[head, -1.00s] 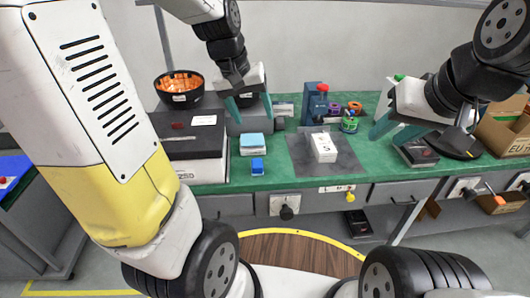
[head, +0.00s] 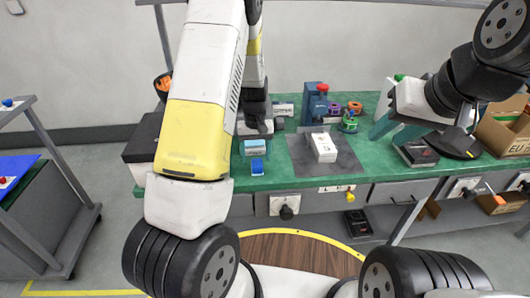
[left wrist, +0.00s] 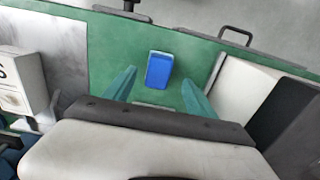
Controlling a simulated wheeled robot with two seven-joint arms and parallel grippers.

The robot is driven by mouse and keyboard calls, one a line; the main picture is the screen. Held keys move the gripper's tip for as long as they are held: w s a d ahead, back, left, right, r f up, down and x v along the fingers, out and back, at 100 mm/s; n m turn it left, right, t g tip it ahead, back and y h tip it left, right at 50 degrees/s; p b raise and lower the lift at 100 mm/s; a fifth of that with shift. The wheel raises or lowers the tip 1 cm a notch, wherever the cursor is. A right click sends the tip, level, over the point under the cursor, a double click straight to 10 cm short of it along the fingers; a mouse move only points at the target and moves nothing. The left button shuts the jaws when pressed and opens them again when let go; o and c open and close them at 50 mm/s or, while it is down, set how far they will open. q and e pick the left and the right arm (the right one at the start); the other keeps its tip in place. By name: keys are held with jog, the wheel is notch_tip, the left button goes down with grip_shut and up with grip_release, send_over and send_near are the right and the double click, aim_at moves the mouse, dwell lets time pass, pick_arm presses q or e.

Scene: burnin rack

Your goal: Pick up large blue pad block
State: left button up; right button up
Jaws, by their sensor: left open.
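In the left wrist view the darker blue block (left wrist: 159,70) shows beyond and between the spread teal fingertips of my left gripper (left wrist: 159,79). My right gripper (head: 391,126) is open and empty above the table's right part.
A white box (head: 323,147) stands on a dark mat (head: 346,163) to the right. Colored spools (head: 349,122) and a blue device (head: 315,102) stand behind. A dark box (head: 143,140) is at the left, partly behind my arm. A cardboard box (head: 505,125) is far right.

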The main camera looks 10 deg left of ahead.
aim_at(257, 163)
pick_arm(q)
notch_tip(257, 163, down, 4)
jog(key=shift+d+f, duration=0.15)
jog(key=shift+f, duration=0.05)
jog(key=shift+c, duration=0.4)
grip_shut()
jog(key=shift+r, duration=0.1)
jog(key=shift+r, duration=0.45)
jog(key=r, duration=0.2)
jog(key=shift+s+d+r, duration=0.1)
jog(key=shift+s+r, duration=0.25)
jog(key=shift+s, duration=0.05)
jog(key=s+d+r, duration=0.1)
jog(key=s+d, duration=0.3)
jog(key=s, duration=1)
jog(key=shift+s+r, duration=0.15)
jog(key=shift+s, duration=0.15)
